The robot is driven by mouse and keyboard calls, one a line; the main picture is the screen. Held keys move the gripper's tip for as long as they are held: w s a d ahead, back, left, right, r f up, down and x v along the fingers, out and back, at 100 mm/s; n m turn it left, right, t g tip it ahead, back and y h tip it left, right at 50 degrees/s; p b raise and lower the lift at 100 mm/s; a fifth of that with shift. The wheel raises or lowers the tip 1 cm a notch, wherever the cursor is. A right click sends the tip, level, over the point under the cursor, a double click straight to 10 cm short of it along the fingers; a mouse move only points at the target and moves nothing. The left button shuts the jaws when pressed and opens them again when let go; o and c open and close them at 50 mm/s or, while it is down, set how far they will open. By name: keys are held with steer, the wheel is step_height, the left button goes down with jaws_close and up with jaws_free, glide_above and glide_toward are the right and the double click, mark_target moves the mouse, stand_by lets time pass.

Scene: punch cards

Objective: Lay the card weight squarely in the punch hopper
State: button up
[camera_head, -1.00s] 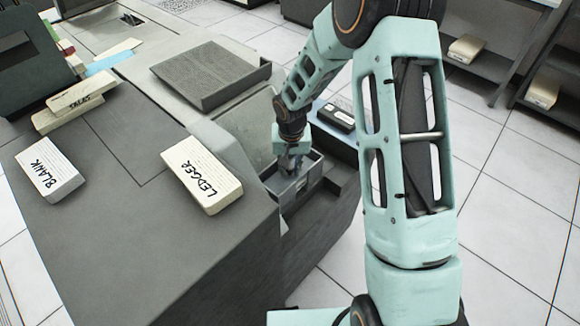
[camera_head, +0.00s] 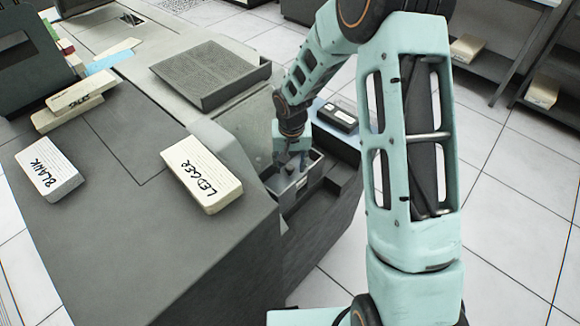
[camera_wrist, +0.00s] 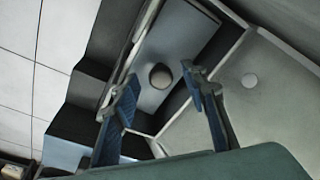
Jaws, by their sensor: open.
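The card weight (camera_wrist: 178,42) is a grey plate with a round dark knob, and it lies inside the punch hopper. The punch hopper (camera_head: 298,191) is a grey open box at the right side of the machine; its pale wall also shows in the wrist view (camera_wrist: 220,62). My gripper (camera_wrist: 162,73) is open above the weight, with one blue-padded finger on each side of the knob and apart from it. A dark gap shows along one side of the plate; I cannot tell whether it lies fully flat. In the head view my gripper (camera_head: 292,152) hides part of the hopper.
A LEDGER card block (camera_head: 203,178) lies on the machine top left of the hopper. A BLANK block (camera_head: 50,172) and other card blocks lie farther left. A dark grey tray (camera_head: 210,75) is behind. A black object (camera_head: 338,117) sits right of the hopper.

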mark_target(291, 180)
step_height(291, 180, up, 10)
steer(key=s, duration=0.1)
steer(key=shift+s+r, duration=0.2)
steer(key=shift+s, duration=0.05)
steer(key=shift+d, duration=0.15)
